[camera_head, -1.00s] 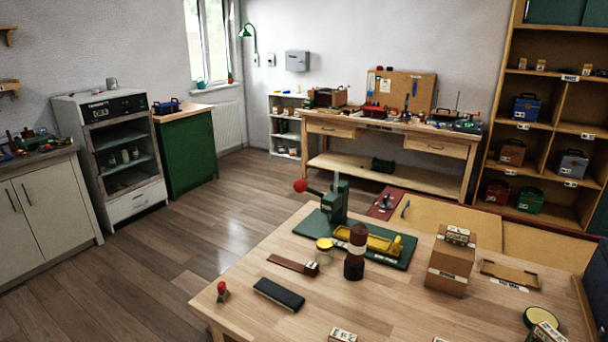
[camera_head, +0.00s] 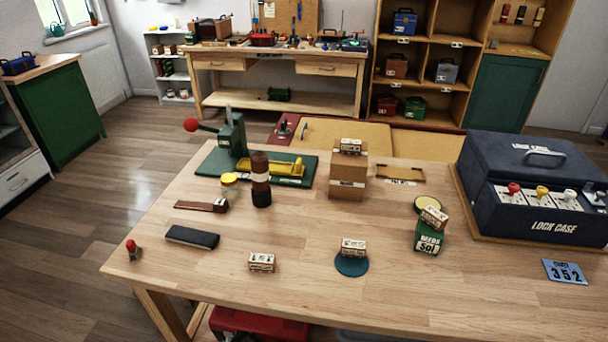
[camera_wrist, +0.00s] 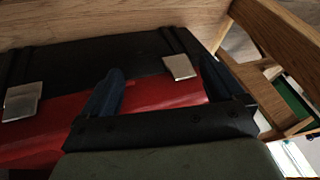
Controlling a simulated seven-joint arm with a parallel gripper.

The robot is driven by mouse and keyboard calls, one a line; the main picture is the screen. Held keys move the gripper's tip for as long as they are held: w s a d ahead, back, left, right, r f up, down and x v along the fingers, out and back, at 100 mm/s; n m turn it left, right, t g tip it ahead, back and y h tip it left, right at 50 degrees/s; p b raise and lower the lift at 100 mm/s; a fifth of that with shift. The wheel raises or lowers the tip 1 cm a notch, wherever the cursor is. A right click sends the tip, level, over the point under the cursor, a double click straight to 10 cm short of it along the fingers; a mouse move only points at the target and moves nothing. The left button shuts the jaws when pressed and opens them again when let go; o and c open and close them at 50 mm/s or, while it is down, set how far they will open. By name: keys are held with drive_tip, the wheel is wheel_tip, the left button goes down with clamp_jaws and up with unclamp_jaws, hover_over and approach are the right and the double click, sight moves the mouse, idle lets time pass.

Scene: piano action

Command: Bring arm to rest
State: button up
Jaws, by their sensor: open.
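My gripper (camera_wrist: 162,88) shows in the wrist view with its two dark blue fingers spread apart and nothing between them. Beyond the fingers is a red case (camera_wrist: 150,98) with a black top and two metal latches. I cannot tell whether the fingers touch it. In the head view a red case (camera_head: 258,325) shows partly under the front of the wooden table (camera_head: 310,215). My arm and gripper do not show in the head view.
Wooden beams (camera_wrist: 115,18) run close above and to the right in the wrist view. The tabletop holds a navy lock case (camera_head: 530,180), a green press (camera_head: 232,135), a cardboard box (camera_head: 348,178) and several small boxes. Open floor (camera_head: 60,240) lies at left.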

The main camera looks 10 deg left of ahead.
drive_tip(key=s+d+m+g+h, duration=0.1)
drive_tip(key=s+d+g+h, duration=0.15)
drive_tip(key=d, duration=1.45)
drive_tip(key=s+d+g+h, duration=0.1)
drive_tip(key=d+h, duration=0.2)
drive_tip(key=d, duration=1.3)
drive_tip(key=s+d+r+m+g, duration=0.1)
drive_tip(key=s+d+r+g, duration=0.2)
drive_tip(key=s+d, duration=0.6)
drive_tip(key=s+d+r+g+y, duration=0.1)
drive_tip(key=s+d+r+g, duration=0.2)
drive_tip(key=s+d+r, duration=0.2)
drive_tip(key=s+d, duration=0.3)
drive_tip(key=d, duration=0.2)
drive_tip(key=shift+s+r+m+g, duration=0.25)
drive_tip(key=shift+s+m+g, duration=0.1)
drive_tip(key=shift+s+m, duration=0.05)
